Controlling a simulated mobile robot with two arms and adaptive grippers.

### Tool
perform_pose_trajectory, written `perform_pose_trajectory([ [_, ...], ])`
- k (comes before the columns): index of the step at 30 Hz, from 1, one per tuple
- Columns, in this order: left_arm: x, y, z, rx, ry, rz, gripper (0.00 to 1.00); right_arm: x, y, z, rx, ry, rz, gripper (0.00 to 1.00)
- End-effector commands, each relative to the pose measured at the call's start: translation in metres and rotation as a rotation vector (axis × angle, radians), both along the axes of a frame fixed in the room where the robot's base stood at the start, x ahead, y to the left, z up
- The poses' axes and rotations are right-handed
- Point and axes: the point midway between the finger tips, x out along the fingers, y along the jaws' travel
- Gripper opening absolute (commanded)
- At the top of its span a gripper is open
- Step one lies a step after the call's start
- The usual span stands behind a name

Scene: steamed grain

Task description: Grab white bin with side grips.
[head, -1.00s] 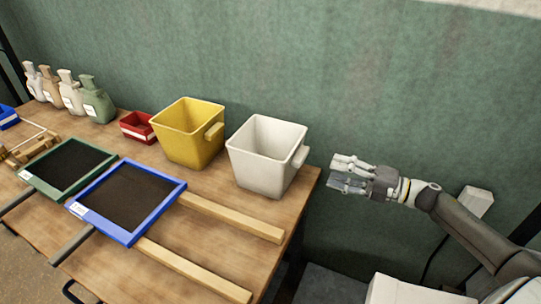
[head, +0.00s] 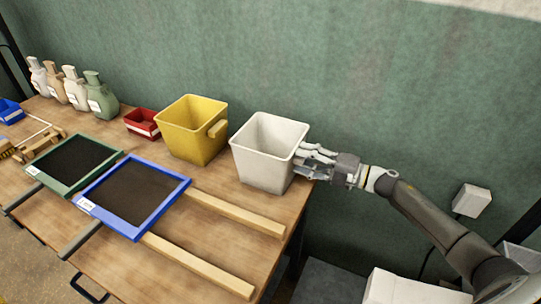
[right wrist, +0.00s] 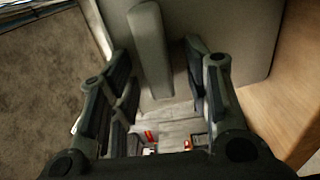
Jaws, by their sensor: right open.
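The white bin (head: 265,158) stands upright and empty on the wooden table, near its right end. My right gripper (head: 312,162) is at the bin's right side, its fingers open around the side grip, which they mostly hide in the head view. In the right wrist view the side grip (right wrist: 150,52) runs between the open fingers of the right gripper (right wrist: 155,85), with the bin wall (right wrist: 225,35) beyond. I cannot tell whether any finger touches it. My left gripper is not in view.
A yellow bin (head: 190,135) stands left of the white bin, with a red box (head: 142,124) beyond. Two wooden rails and blue (head: 180,191) and green framed trays lie in front. Several bottles stand at the far left. The table's right edge is close to the white bin.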

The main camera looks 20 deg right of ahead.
Motion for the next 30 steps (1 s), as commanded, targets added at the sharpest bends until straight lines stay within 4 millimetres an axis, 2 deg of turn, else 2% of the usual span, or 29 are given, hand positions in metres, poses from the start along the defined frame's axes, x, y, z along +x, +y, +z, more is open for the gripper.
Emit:
perform_pose_trajectory([
  [7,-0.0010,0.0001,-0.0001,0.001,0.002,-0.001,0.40,0.0013,0.0008,-0.0002,0.000,0.000,-0.001,0.45],
  [18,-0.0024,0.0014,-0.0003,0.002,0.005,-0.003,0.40,0.0011,0.0007,-0.0002,-0.001,0.001,0.000,0.00],
  [30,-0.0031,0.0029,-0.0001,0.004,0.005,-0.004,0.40,0.0012,0.0007,0.0040,-0.001,-0.002,0.000,0.00],
])
